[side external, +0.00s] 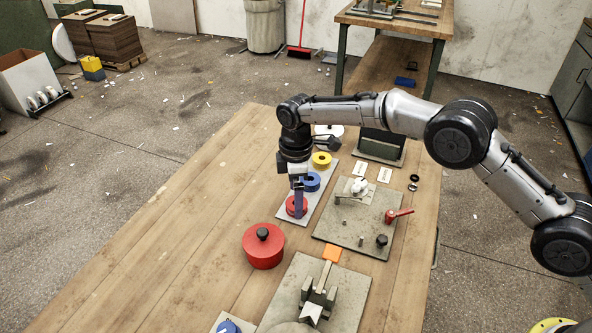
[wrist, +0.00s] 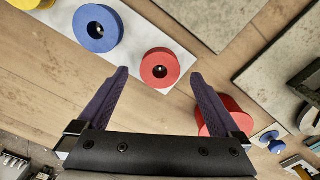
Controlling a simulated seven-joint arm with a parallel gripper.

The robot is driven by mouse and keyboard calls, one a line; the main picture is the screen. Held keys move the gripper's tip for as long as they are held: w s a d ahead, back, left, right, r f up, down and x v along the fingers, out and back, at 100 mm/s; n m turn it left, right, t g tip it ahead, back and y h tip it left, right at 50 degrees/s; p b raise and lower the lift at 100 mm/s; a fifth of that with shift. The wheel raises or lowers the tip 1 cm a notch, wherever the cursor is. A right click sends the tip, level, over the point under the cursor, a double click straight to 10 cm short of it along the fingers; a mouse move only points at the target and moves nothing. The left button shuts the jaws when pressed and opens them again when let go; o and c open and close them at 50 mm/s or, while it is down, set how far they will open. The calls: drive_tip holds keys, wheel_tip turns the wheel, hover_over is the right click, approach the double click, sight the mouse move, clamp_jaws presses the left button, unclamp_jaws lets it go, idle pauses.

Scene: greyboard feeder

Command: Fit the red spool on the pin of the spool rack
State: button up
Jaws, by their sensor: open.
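The red spool (side external: 289,208) lies on the white strip of the spool rack (side external: 288,220), at its near end. In the wrist view the red spool (wrist: 160,57) shows its flat face and dark centre hole, with a small light spot inside; I cannot tell if that is the pin. My gripper (side external: 299,212) points down at the red spool, its purple fingers partly covering it in the side view. In the wrist view my gripper (wrist: 159,74) is open, with the fingertips on either side of the spool and gaps showing. Nothing is held.
A blue spool (side external: 312,182) and a yellow spool (side external: 321,158) stand farther along the strip. A red lidded pot (side external: 263,250) stands close in front of it. A grey plate (side external: 338,225) with a red-handled clamp (side external: 396,215) lies to the right. The table's left side is clear.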

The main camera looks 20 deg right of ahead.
wheel_tip(320, 180, up, 12)
drive_tip(key=shift+r, duration=0.15)
idle(0.5)
